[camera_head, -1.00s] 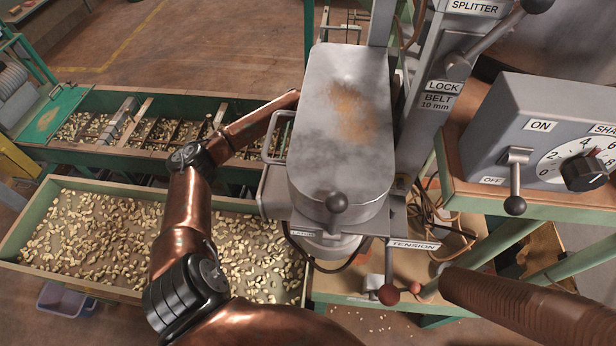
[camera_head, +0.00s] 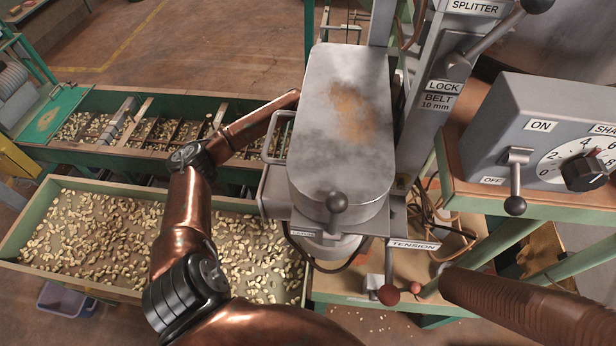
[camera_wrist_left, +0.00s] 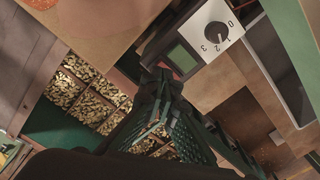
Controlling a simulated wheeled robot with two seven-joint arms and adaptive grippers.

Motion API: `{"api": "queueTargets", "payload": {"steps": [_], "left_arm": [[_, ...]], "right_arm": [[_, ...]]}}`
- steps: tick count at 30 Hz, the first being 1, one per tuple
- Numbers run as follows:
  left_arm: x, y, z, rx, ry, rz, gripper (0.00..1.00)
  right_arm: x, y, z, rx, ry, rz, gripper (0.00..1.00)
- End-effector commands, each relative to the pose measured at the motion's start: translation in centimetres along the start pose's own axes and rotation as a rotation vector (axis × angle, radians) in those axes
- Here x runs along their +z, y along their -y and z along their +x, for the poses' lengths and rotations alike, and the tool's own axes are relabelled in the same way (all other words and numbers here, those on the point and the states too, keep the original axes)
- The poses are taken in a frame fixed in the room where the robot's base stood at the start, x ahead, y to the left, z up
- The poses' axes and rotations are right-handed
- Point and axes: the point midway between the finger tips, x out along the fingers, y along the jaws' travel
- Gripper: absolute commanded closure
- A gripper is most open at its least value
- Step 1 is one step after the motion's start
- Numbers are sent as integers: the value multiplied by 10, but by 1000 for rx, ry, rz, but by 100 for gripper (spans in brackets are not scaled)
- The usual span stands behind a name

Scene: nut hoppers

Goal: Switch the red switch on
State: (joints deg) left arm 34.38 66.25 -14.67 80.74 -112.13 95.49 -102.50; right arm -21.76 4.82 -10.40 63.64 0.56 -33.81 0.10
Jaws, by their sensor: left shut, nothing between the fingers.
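A small red-brown ball knob (camera_head: 388,295) sits on a lever below the TENSION label. My left arm reaches away behind the machine's grey cover, which hides its gripper in the head view. In the left wrist view my left gripper (camera_wrist_left: 160,80) is shut and empty. Beyond it a white panel (camera_wrist_left: 216,34) carries a black dial numbered 0 to 3, beside a green square. My right gripper does not show.
The grey machine cover (camera_head: 345,130) stands in the middle of the head view. A green-sided tray (camera_head: 20,232) of nuts and a divided nut trough (camera_head: 160,100) lie to the left. Slatted nut compartments (camera_wrist_left: 85,95) also show in the wrist view. A purple bin (camera_head: 66,299) stands on the floor.

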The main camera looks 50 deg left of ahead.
Motion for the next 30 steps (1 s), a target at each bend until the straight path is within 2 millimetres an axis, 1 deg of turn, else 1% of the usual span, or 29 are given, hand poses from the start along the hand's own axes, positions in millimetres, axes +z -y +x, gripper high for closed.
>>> {"api": "queueTargets", "payload": {"steps": [30], "left_arm": [[0,0,14,-1,0,0,100]], "right_arm": [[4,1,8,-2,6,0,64]]}}
